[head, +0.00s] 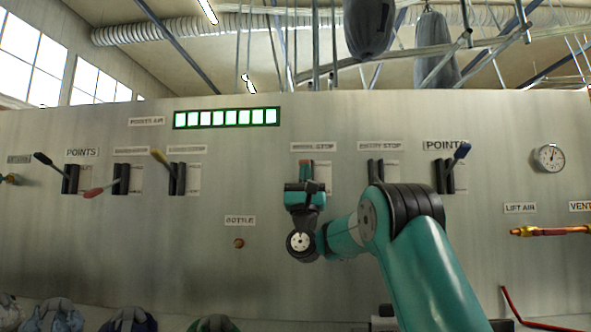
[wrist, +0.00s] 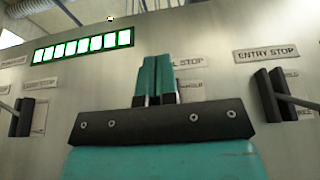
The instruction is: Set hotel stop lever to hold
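The HOTEL STOP label (head: 313,147) is on the grey panel, with its end also showing in the wrist view (wrist: 187,62). Below it in the head view is a dark lever housing (head: 323,172), with a small orange-red piece (head: 305,162) that may be part of the lever. My gripper (head: 305,186) is in front of this housing and hides most of it. In the wrist view my gripper's teal fingers (wrist: 156,80) are side by side, close together, pointing at the panel below the label. No lever shows between them; contact with it cannot be told.
Yellow-handled (head: 160,157) and red-handled (head: 94,191) levers are to the left. A BOTTLE knob (head: 239,243) is lower left of my gripper.

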